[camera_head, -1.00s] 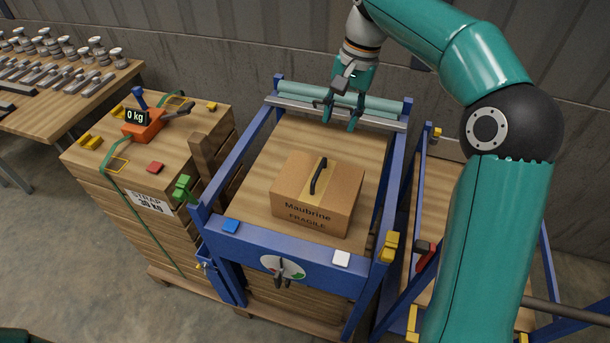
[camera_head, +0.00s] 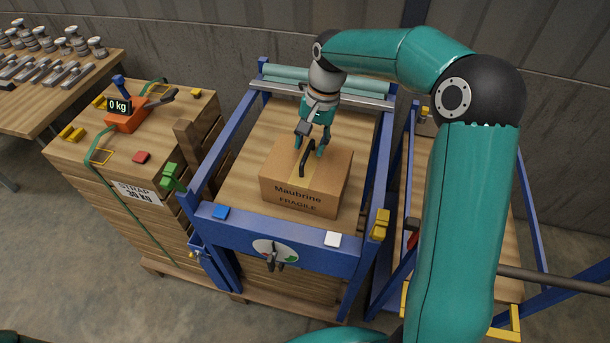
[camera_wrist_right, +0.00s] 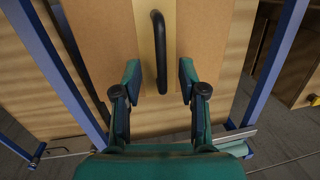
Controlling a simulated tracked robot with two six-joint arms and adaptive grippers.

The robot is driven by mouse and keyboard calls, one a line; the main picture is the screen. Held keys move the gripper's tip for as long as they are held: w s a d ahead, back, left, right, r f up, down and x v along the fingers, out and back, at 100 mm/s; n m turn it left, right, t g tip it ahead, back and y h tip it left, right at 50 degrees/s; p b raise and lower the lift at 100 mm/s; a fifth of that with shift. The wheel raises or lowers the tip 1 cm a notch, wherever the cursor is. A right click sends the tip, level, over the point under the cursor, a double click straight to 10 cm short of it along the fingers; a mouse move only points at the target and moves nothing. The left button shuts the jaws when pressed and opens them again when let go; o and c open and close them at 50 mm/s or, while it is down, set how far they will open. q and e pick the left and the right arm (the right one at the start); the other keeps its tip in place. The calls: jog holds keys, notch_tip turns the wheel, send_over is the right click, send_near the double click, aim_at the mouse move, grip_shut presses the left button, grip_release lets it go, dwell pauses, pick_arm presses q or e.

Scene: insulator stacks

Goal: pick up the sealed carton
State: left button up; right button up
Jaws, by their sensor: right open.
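The sealed carton (camera_head: 305,181) is a brown box marked "Maubrine FRAGILE". It stands on the wooden top inside the blue frame. A black handle (camera_head: 307,158) runs along the tape on its lid. My right gripper (camera_head: 311,150) is open over the far part of the lid, near the handle's far end. In the right wrist view the carton (camera_wrist_right: 205,45) fills the middle, and the handle (camera_wrist_right: 159,50) lies ahead of and between the two open fingers (camera_wrist_right: 160,82). My left gripper is not in view.
The blue frame (camera_head: 285,246) surrounds the carton, with a roller (camera_head: 330,80) at the back. On the left, a strapped wooden stack (camera_head: 110,165) carries an orange tensioner (camera_head: 130,117) reading 0 kg. Another blue frame stands at right. Bare wooden top lies behind the carton.

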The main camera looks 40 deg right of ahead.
aim_at(308, 150)
jog(key=shift+w+a+f, duration=0.1)
jog(key=shift+a+f, duration=0.05)
jog(key=shift+f, duration=0.75)
jog(key=shift+w+a+f, duration=0.1)
jog(key=shift+a+f, duration=0.05)
jog(key=shift+f, duration=0.7)
grip_shut()
jog(key=shift+r, duration=0.1)
